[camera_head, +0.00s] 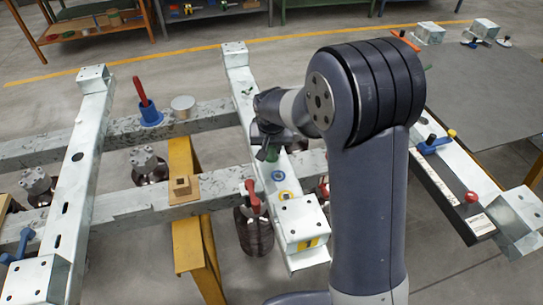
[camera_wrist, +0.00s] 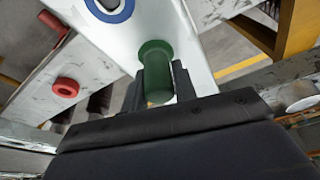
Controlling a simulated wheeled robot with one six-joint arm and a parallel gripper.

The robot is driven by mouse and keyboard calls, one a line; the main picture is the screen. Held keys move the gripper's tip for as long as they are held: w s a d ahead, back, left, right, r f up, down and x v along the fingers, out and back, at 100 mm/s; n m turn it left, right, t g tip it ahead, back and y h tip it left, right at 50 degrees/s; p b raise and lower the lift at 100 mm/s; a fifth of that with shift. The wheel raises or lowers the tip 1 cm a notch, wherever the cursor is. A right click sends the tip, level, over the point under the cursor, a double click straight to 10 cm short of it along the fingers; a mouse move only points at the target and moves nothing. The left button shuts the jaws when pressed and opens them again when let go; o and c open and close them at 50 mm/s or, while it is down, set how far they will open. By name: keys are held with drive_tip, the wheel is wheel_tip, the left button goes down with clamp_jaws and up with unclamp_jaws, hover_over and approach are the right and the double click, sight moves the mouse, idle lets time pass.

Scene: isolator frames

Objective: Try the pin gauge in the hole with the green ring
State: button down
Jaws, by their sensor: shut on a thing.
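My gripper (camera_head: 268,152) is over the white cross rail (camera_head: 243,95) in the head view. In the wrist view my gripper (camera_wrist: 158,80) is shut on a green cylinder (camera_wrist: 157,88), which looks like the pin gauge's handle. Its wider green far end (camera_wrist: 155,48) lies against or close to the rail's white face; I cannot tell which. The gauge's pin and the hole's inside are hidden.
A red-handled clamp (camera_head: 252,197) stands left of the rail. A yellow trestle (camera_head: 187,250) supports the frame. A grey table (camera_head: 480,90) is at right.

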drive_tip(key=shift+r+p, duration=2.35)
drive_tip(key=shift+r, duration=1.3)
